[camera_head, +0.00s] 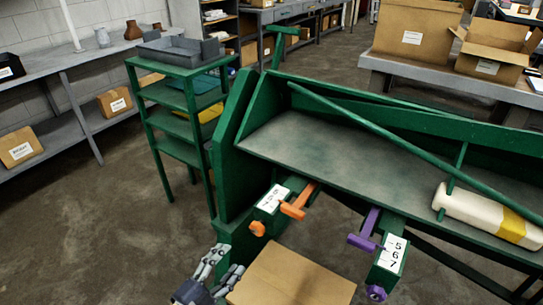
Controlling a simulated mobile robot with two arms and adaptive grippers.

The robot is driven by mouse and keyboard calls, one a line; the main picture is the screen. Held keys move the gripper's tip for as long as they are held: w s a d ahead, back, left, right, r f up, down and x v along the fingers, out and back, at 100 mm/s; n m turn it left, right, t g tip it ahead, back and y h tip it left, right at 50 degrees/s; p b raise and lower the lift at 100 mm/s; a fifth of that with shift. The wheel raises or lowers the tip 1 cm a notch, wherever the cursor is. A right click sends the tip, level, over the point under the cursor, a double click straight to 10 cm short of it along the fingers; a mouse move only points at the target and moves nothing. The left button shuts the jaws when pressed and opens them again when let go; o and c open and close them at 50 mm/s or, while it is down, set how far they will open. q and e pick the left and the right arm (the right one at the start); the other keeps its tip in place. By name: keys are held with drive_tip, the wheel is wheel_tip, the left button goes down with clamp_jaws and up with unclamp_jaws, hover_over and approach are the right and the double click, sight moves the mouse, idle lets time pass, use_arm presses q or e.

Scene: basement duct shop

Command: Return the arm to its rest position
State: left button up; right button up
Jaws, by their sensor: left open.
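My left gripper (229,260) shows at the bottom edge, left of centre. Its two fingers are apart, and I see nothing between them. It is close to the left side of a brown cardboard box (292,278); I cannot tell whether they touch. The gripper is in front of the green machine's (235,140) left end. The rest of my left arm is mostly outside the frame. My right gripper is not in view.
Orange handles (298,203) and purple handles (365,233) stick out from the green machine's front. A white cylinder with a yellow band (485,212) lies at its right. A green shelf stand (180,110) is behind. The floor at left is clear.

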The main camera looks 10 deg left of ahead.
use_arm(q)
drive_tip(key=s+a+f+n+g+y, duration=0.1)
drive_tip(key=s+f+n+g+y, duration=0.2)
drive_tip(key=f, duration=0.7)
drive_tip(key=s+a+f+n+g, duration=0.1)
drive_tip(key=s+f+n+g, duration=0.15)
drive_tip(key=s+f, duration=0.5)
drive_tip(key=s+a+f+n+g+y, duration=0.2)
drive_tip(key=s+f+n, duration=0.1)
drive_tip(key=f, duration=0.8)
drive_tip(key=s+f+n+g, duration=0.1)
drive_tip(key=s+f, duration=0.3)
drive_tip(key=s, duration=0.4)
drive_tip(key=s+d+f+n+g, duration=0.1)
drive_tip(key=s+f+g, duration=0.3)
drive_tip(key=s, duration=0.5)
drive_tip(key=s+d+f+n+g+y, duration=0.1)
drive_tip(key=s+f+n+g, duration=0.2)
drive_tip(key=s+f, duration=0.3)
drive_tip(key=shift+s+d+f, duration=0.15)
drive_tip(key=shift+s+d, duration=0.1)
drive_tip(key=shift+s, duration=0.95)
